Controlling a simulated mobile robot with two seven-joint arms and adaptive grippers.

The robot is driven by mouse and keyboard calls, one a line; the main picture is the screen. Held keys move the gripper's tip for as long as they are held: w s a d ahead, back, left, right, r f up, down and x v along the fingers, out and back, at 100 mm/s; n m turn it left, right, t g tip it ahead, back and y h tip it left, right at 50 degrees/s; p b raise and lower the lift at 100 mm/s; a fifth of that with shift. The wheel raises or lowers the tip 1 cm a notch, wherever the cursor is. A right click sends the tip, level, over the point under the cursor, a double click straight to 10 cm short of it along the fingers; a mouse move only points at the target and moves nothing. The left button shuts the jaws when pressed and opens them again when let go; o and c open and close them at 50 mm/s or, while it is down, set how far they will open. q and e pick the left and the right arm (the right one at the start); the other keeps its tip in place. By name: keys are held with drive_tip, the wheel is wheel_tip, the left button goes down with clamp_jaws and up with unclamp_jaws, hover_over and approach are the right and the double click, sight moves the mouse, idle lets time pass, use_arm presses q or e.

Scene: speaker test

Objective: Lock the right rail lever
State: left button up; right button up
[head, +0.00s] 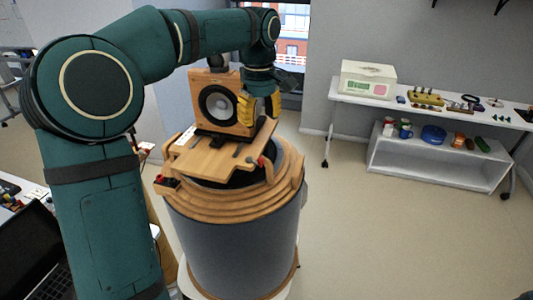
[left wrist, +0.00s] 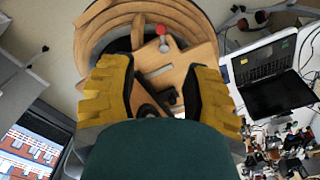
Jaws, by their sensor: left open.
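The right rail lever (head: 262,160), with a red knob, stands at the right side of the wooden rail board (head: 215,155). In the left wrist view its red knob (left wrist: 160,29) shows beyond the fingertips, near a grey ball-shaped part. I cannot tell whether it is locked. A wooden speaker box (head: 203,88) with a black and white cone stands upright on the board. My left gripper (head: 260,107), with yellow fingers, is open beside the speaker's right side, above and apart from the lever. It also shows in the left wrist view (left wrist: 158,74). My right gripper is out of view.
The board sits on a large grey drum (head: 235,245) with stepped wooden rings. A second red knob (head: 158,179) is at the board's left end. A white shelf table (head: 345,95) with several items stands at the right. Floor between is clear.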

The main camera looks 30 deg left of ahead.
sight(261, 158)
use_arm(q)
wheel_tip(261, 158, down, 14)
drive_tip(key=shift+r+b, duration=0.25)
drive_tip(key=shift+b, duration=0.45)
drive_tip(key=shift+s, duration=0.1)
clamp_jaws()
